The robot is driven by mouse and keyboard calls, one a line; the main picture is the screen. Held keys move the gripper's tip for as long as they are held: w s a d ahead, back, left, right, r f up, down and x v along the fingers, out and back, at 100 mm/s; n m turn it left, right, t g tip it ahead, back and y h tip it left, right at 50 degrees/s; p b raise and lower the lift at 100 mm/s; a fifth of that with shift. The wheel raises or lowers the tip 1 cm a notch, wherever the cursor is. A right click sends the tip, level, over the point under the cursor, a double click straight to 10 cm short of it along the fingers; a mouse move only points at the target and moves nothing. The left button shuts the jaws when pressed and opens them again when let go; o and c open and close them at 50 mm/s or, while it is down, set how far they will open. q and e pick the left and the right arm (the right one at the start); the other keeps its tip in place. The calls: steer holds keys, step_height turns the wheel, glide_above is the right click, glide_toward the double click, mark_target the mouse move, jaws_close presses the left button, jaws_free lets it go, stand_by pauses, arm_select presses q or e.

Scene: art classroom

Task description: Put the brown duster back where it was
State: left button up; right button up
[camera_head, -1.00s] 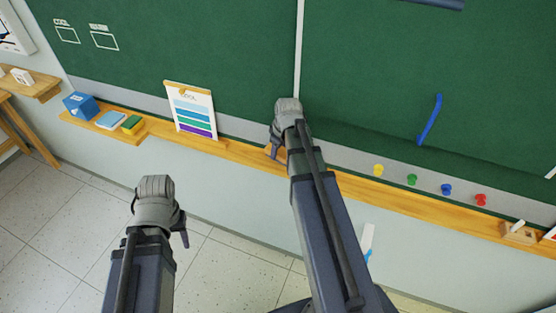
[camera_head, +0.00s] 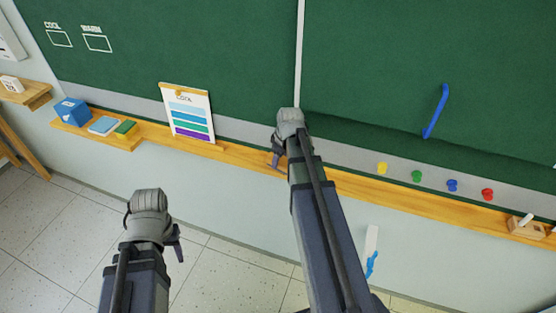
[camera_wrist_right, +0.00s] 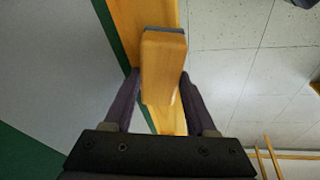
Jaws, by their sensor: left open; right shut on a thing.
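The brown duster (camera_wrist_right: 163,62) is a wooden block with a dark grey layer at its far end. In the right wrist view it sits between the two fingers of my right gripper (camera_wrist_right: 160,92), which is shut on it. The wooden ledge (camera_wrist_right: 129,22) under the chalkboard runs behind the duster there; I cannot tell whether they touch. In the head view my right gripper (camera_head: 277,162) is at the ledge (camera_head: 240,153), below the board's white dividing line, and mostly hides the duster. My left gripper (camera_head: 178,250) is open and empty, low over the floor and away from the ledge.
A colour chart (camera_head: 187,113) stands on the ledge left of my right gripper. A blue box (camera_head: 71,112) and a green-topped block (camera_head: 125,127) are further left. Several coloured magnets are on the grey strip to the right. A wooden holder (camera_head: 526,228) sits at the far right.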

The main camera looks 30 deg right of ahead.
steer(key=shift+f, duration=0.35)
steer(key=o, duration=0.7)
steer(key=shift+w+a+b, duration=0.1)
steer(key=shift+a+b, duration=0.05)
steer(key=shift+b, duration=0.2)
steer(key=o, duration=0.3)
steer(key=shift+o, duration=1)
